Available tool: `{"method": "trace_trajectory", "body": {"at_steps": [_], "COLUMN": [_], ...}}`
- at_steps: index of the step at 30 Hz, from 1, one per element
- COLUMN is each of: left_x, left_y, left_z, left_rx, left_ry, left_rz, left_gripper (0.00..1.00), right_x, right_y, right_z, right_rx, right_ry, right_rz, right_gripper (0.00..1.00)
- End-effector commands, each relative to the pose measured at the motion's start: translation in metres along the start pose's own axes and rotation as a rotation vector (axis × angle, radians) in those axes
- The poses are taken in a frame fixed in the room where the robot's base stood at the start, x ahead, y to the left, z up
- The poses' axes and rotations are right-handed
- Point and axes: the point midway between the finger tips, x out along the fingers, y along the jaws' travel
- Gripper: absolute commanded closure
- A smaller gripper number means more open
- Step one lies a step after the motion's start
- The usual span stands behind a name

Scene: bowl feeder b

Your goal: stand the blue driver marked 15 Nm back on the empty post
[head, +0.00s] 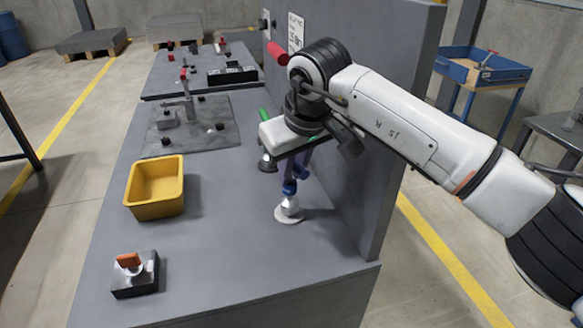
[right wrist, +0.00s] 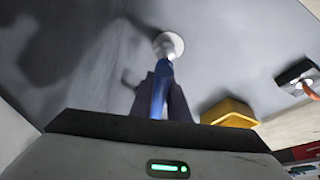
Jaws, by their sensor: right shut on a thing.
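The blue driver (head: 290,187) hangs upright below my right gripper (head: 303,160). In the right wrist view the blue driver (right wrist: 161,88) lies between the two dark fingers of my right gripper (right wrist: 160,103), which is shut on it. Its lower end is at a silver post on a round white base (head: 289,216), near the back panel. This white base also shows in the right wrist view (right wrist: 169,44). I cannot tell whether the driver touches the post. The 15 Nm mark is not readable. My left gripper is in neither view.
A green-handled tool (head: 264,114) stands behind my gripper, partly hidden. A tall grey panel (head: 370,130) closes the bench's right side. A yellow bin (head: 154,203) and a black box with an orange knob (head: 134,276) sit left.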

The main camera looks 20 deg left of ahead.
Motion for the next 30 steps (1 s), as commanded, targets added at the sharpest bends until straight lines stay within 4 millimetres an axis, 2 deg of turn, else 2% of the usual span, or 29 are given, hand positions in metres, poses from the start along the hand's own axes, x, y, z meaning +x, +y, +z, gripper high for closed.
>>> {"method": "trace_trajectory", "body": {"at_steps": [30], "left_x": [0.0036], "left_y": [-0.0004], "left_z": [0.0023], "left_rx": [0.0], "left_ry": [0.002], "left_rz": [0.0], "left_gripper": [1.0], "right_x": [0.0069], "right_y": [-0.0006], "right_z": [0.0022], "right_rx": [0.001], "right_ry": [0.004], "right_rz": [0.0], "right_gripper": [1.0]}}
